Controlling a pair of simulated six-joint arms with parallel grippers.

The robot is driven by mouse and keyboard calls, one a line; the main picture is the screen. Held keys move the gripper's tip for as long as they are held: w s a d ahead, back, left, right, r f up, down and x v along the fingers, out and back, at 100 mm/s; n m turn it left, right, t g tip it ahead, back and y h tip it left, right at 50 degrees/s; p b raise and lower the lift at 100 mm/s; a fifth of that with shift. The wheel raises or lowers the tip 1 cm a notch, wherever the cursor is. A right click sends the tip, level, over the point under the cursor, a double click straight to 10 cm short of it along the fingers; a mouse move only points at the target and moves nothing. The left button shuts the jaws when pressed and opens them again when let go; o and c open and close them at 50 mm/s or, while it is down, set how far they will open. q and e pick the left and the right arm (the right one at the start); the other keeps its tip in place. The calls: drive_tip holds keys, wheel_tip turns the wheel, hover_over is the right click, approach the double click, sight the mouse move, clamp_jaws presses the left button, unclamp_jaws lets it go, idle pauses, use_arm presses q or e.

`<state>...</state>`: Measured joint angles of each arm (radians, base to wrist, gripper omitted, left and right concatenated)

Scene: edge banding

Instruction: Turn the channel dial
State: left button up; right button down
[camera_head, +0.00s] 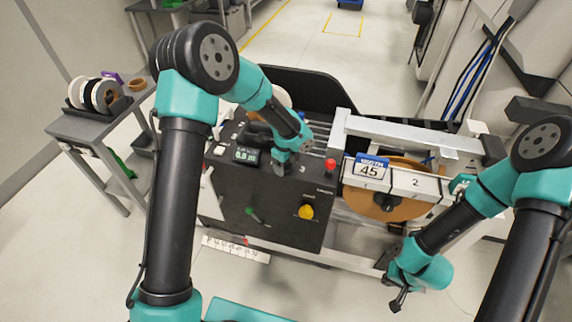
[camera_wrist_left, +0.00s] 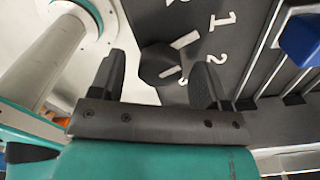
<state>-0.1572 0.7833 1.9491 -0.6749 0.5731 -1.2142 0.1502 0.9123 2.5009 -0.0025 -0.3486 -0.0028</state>
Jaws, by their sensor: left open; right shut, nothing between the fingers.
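The channel dial (camera_wrist_left: 158,66) is a dark knob with a pale pointer line on a dark panel with white numerals; 1 and 2 show clearly, and the pointer lies near a partly hidden numeral. In the left wrist view it appears between the two open fingers of my left gripper (camera_head: 283,165), with gaps on both sides; contact cannot be told. In the head view that gripper is over the top of the black machine (camera_head: 285,205) and hides the dial. My right gripper (camera_head: 397,292) is shut and empty, low at the right, away from the machine's front.
A grey cart (camera_head: 95,130) holds tape rolls at left.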

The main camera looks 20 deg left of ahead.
use_arm(q)
drive_tip(key=shift+f, duration=0.2)
drive_tip(key=c, duration=0.9)
drive_tip(key=shift+c, duration=0.2)
drive_tip(key=shift+n, duration=0.3)
drive_tip(key=n, duration=0.4)
drive_tip(key=shift+n, duration=2.2)
